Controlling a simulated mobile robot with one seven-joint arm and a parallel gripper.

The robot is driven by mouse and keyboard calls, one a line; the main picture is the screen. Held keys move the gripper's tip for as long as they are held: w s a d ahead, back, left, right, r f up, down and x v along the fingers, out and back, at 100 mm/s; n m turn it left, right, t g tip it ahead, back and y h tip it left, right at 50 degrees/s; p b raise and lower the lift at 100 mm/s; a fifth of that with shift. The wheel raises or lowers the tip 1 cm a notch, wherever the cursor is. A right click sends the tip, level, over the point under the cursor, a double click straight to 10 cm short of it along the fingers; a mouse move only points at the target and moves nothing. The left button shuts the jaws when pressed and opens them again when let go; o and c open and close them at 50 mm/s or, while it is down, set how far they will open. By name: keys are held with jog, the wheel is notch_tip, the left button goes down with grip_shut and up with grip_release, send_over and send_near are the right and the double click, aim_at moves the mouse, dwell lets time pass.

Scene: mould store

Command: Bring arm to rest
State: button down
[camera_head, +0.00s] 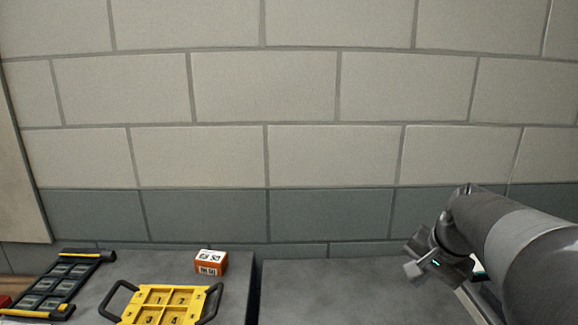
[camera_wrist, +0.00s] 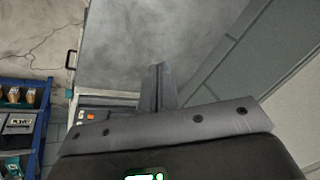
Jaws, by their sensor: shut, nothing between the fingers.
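My arm reaches in from the right edge of the head view, above the right-hand grey worktop. My gripper (camera_head: 414,262) is at its end, with nothing held. In the wrist view my gripper (camera_wrist: 158,85) shows its fingers together, over a plain grey surface. The fingers are apart from any object.
A yellow numbered tray (camera_head: 165,300) with black handles, an orange box (camera_head: 210,263) and a black rack (camera_head: 62,284) are on the left worktop. The right worktop (camera_head: 340,290) is largely bare. A block wall stands behind. The wrist view shows a blue shelf (camera_wrist: 22,120) at left.

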jog(key=s+a+f+n+t+h, duration=0.1)
jog(key=s+a+f+n, duration=0.1)
jog(key=s+a+n, duration=0.7)
jog(key=s+a, duration=0.3)
jog(key=s, duration=0.2)
jog(key=shift+s+f, duration=0.35)
jog(key=shift+s, duration=0.05)
dwell(0.9)
